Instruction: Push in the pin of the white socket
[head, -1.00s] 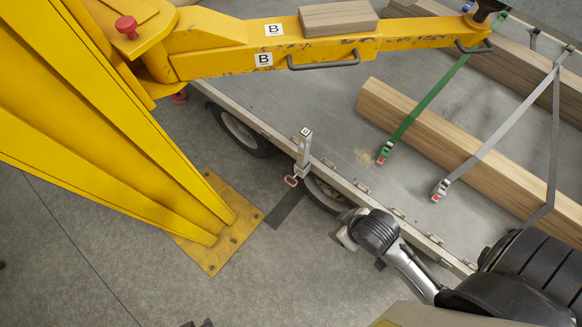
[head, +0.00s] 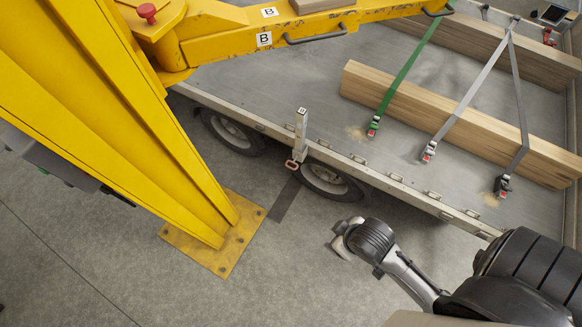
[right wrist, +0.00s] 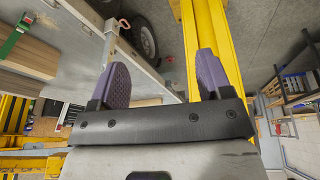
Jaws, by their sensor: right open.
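The white socket (head: 300,138) is an upright whitish post on the near side edge of the trailer. A small red pin (head: 292,165) shows at its lower end; whether it is in or out is too small to tell. The socket also shows in the right wrist view (right wrist: 111,42), left of and beyond my fingers. My right gripper (head: 337,240) is below and right of the socket in the head view, clearly apart from it. In the right wrist view its two purple fingers (right wrist: 163,72) stand wide apart with nothing between them. My left gripper is not in view.
A yellow crane column (head: 110,120) stands on a bolted base plate (head: 225,250) at left. Its boom (head: 225,40) passes over the trailer bed (head: 300,85). Timber beams (head: 450,115) lie strapped on the bed. A wheel (head: 332,180) sits below the socket. The floor between gripper and base plate is clear.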

